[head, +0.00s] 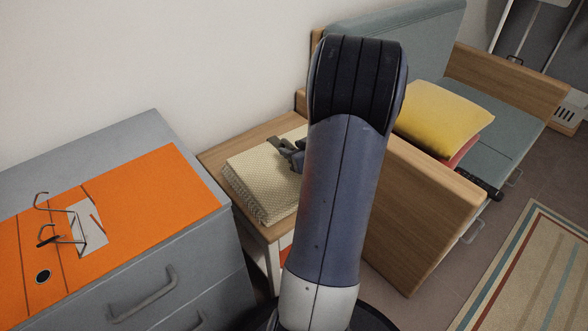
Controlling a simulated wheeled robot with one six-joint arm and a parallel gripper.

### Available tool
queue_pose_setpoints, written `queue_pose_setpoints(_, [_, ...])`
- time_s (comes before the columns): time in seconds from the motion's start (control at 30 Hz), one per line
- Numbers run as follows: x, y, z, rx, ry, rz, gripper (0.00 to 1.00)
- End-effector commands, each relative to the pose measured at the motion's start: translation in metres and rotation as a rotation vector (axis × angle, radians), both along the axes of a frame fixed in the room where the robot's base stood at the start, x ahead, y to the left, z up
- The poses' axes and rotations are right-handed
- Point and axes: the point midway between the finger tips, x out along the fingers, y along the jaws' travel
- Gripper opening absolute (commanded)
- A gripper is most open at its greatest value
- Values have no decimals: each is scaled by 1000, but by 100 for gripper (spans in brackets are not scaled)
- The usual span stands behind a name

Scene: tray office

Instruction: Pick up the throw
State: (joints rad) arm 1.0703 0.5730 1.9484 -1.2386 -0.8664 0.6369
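The throw (258,188) is a folded, cream, textured stack of cloth. It lies on a small wooden-topped side table (226,153) in the middle of the head view. My gripper (288,154) is at the throw's upper right part, over or against its top. Only part of its dark fingers shows, and my arm hides the rest along with the throw's right side. I cannot tell whether the fingers touch the throw or how far apart they are.
At the right, a grey sofa (490,140) with wooden ends holds a yellow cushion (440,115) and a red cushion (465,150). A striped rug (535,275) lies at lower right.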

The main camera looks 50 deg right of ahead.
Motion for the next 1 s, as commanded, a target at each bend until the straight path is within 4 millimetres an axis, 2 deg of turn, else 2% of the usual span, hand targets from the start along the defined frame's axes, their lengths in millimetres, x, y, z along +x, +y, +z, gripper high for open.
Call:
queue_pose_setpoints(0.2, [1,0,0,0,0,0,39])
queue_pose_setpoints(0.7, [0,0,0,0,0,1,0])
queue_pose_setpoints(1.0, [0,0,0,0,0,1,0])
